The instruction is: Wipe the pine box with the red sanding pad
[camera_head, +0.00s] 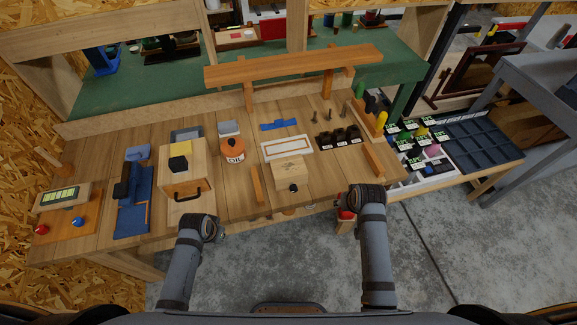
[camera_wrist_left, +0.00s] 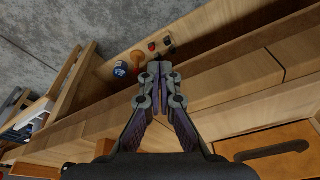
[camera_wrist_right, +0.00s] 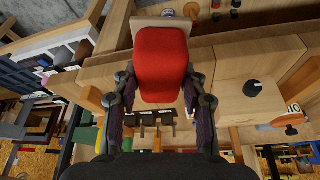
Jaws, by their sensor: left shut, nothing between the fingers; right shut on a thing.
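The red sanding pad (camera_wrist_right: 162,65) is in my right gripper (camera_wrist_right: 160,88), which is shut on it. In the head view a bit of the pad (camera_head: 344,213) shows beside my right wrist, past the bench's front edge. The small pale box with a black front knob, seemingly the pine box (camera_head: 291,173), stands near the bench's front, left of the pad and apart from it. Faint dark marks show on its top. It also shows in the right wrist view (camera_wrist_right: 243,104). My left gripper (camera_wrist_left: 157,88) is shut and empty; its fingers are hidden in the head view.
An orange oil container (camera_head: 233,149), a white-framed panel (camera_head: 287,147) and black cups (camera_head: 338,138) stand behind. A wooden strip (camera_head: 257,186) lies left of the knobbed box.

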